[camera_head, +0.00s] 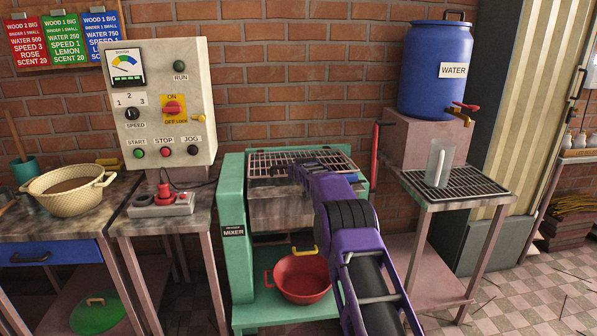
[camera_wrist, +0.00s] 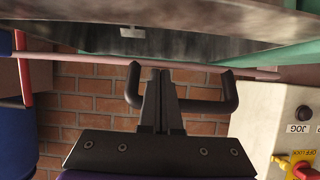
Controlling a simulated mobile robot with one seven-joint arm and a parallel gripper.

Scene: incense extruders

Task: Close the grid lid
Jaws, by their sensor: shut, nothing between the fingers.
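The grid lid (camera_head: 262,160) is a dark metal grille on top of the green mixer (camera_head: 237,245). In the head view it appears to lie across the mixer's top opening, but I cannot tell whether it is fully down. My gripper (camera_head: 283,170) is at the front part of the grid, and my purple arm hides the grid's right front. In the wrist view my gripper (camera_wrist: 160,78) is shut and empty, with the mixer's grey metal body (camera_wrist: 85,30) close beyond it.
A control box (camera_head: 160,105) stands left of the mixer. A red bowl (camera_head: 302,277) sits on the mixer's lower shelf. A side table (camera_head: 465,205) with a jug (camera_head: 440,160) and a blue water barrel (camera_head: 434,70) stand at the right. A brick wall closes the back.

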